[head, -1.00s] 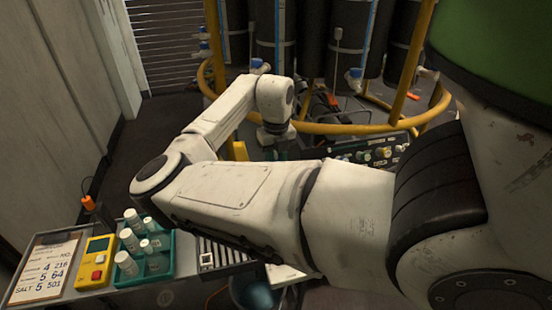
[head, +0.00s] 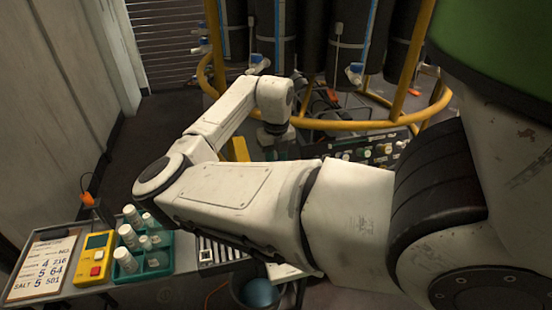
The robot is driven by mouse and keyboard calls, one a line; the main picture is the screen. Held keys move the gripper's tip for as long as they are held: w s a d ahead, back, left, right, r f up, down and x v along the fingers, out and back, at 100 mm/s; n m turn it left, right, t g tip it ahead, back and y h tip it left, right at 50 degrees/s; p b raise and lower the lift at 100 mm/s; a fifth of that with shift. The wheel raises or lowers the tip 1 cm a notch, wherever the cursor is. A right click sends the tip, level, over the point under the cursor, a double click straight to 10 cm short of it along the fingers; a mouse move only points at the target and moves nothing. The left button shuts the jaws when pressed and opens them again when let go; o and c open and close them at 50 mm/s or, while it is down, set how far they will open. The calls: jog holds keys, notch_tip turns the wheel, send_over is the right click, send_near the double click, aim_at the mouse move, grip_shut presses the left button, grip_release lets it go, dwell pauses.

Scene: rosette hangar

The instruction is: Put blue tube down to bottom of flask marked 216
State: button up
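My arm reaches across the head view and bends back toward the rack. My gripper (head: 279,150) points down beside the panel with knobs, its fingers mostly hidden behind my upper arm, so I cannot see whether it is open or holds anything. Two narrow blue upright strips, a left one (head: 225,25) and a right one (head: 279,25), show among the dark cylinders; I cannot tell whether either is the blue tube. I can make out no flask marked 216. A written card (head: 45,266) at the lower left carries a line with 216.
A teal tray (head: 158,270) of white bottles and a yellow device (head: 96,258) stand on the bench beside the card. A yellow hoop rail (head: 335,125) rings the dark cylinders (head: 353,50). The knob panel (head: 378,151) lies below it. Grey floor is open at left.

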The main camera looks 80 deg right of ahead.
jog(key=shift+f, duration=0.2)
dwell(0.3)
jog(key=shift+f+b, duration=0.95)
jog(key=shift+f, duration=0.95)
jog(key=shift+f+b, duration=1.2)
jog(key=shift+f, duration=1.05)
jog(key=o, duration=1)
jog(key=shift+o, duration=0.5)
